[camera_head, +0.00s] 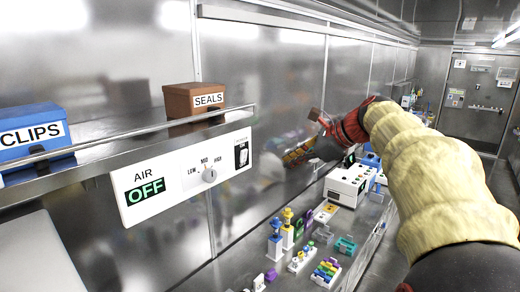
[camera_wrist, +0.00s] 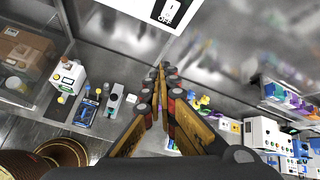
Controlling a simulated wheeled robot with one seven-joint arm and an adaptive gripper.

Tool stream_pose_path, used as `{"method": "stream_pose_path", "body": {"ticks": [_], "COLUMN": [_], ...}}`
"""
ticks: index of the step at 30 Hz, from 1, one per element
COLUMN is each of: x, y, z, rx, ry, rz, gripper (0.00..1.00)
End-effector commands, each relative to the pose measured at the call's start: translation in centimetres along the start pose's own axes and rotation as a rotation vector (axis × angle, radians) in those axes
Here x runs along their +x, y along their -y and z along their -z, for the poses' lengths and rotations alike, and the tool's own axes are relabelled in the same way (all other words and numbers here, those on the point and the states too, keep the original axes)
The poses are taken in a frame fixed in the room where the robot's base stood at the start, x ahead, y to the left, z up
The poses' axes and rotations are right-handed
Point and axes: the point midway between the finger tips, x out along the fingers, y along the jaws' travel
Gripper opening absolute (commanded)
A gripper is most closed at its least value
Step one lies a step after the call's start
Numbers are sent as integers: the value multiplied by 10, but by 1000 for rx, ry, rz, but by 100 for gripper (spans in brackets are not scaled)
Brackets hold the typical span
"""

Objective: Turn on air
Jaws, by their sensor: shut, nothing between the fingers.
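The white air panel (camera_head: 180,178) is fixed below the shelf in the head view. Its green display reads OFF. It has a round knob (camera_head: 209,175) under the marks LOW, MED and HIGH, and a small power switch (camera_head: 241,153) at its right end. In the wrist view a white plate with a switch marked OFF (camera_wrist: 170,14) shows at the top edge. My gripper (camera_head: 318,115) is to the right of the panel and apart from it. In the wrist view my gripper's fingers (camera_wrist: 160,70) are together, with nothing between them, pointing towards the wall.
A blue CLIPS box (camera_head: 34,138) and a brown SEALS box (camera_head: 194,101) stand on the railed shelf (camera_head: 105,150) above the panel. Below, the bench holds a white machine (camera_head: 349,184) and several small coloured items. The space before the panel is clear.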

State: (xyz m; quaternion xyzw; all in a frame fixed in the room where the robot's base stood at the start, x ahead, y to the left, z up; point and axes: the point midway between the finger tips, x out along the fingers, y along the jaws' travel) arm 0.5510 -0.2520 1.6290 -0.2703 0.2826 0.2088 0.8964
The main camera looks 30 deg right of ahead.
Motion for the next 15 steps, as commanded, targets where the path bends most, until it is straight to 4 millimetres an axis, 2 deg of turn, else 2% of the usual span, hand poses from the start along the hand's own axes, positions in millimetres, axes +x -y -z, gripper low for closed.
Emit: {"method": "stream_pose_path", "body": {"ticks": [2,5,9,15], "x": [-9,-12,-12,-12], "y": [5,4,0,-1], "z": [-21,-33,-36,-36], "rx": [113,251,386,452], "ry": [45,79,89,86], "rz": [6,-9,-28,-33], "gripper": [0,0,0,0]}}
